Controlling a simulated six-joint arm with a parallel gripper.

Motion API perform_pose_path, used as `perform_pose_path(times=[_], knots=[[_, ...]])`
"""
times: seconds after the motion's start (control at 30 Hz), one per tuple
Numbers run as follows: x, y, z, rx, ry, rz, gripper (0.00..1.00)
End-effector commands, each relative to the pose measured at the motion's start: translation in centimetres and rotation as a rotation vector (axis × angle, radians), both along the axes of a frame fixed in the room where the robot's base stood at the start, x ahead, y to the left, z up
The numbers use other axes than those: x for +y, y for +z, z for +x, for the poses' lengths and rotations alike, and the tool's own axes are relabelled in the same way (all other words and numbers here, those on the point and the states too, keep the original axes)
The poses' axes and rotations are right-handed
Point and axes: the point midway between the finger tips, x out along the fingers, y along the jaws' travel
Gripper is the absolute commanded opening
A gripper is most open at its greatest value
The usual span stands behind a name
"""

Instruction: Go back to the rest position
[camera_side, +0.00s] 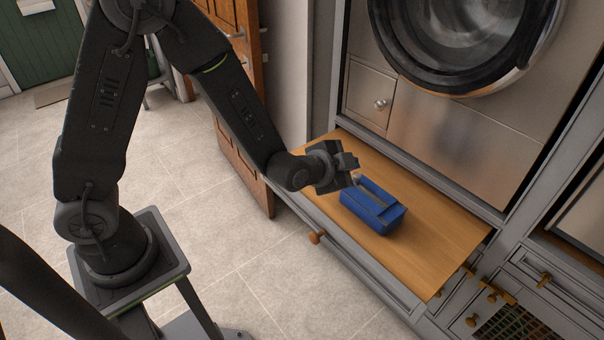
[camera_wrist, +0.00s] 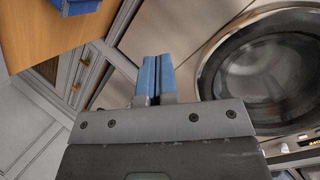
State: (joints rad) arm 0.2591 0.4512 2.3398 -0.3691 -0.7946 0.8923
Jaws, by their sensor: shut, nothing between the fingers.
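The blue box (camera_side: 388,222) sits on the wooden bench top (camera_side: 440,245). It looks open at the top with a grey part in it; its contents are not clear. Part of the blue box shows at the top edge of the wrist view (camera_wrist: 76,7).
A front-loading washing machine (camera_side: 425,125) stands behind the bench top, its round door shut. A grey drawer front with a wooden knob (camera_side: 316,237) is below the bench. An open wooden door (camera_side: 240,110) stands at the left. The tiled floor (camera_side: 270,290) is clear in front.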

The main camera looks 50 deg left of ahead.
Motion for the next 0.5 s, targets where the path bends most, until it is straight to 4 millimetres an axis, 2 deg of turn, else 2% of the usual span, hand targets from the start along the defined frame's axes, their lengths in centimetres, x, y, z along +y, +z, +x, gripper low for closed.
perform_pose_path(times=[0.03, 0.17, 0.27, 0.37, 0.5], knots=[[0.2, 2.1, -0.4, 0.023, 0.007, -0.064, 0.0], [0.8, 5.9, -2.5, 0.125, 0.029, -0.213, 0.0], [1.4, 8.6, -4.8, 0.204, 0.057, -0.306, 0.0], [2.3, 10.8, -7.8, 0.286, 0.1, -0.381, 0.0], [3.7, 13.3, -12.7, 0.395, 0.188, -0.461, 0.0]])
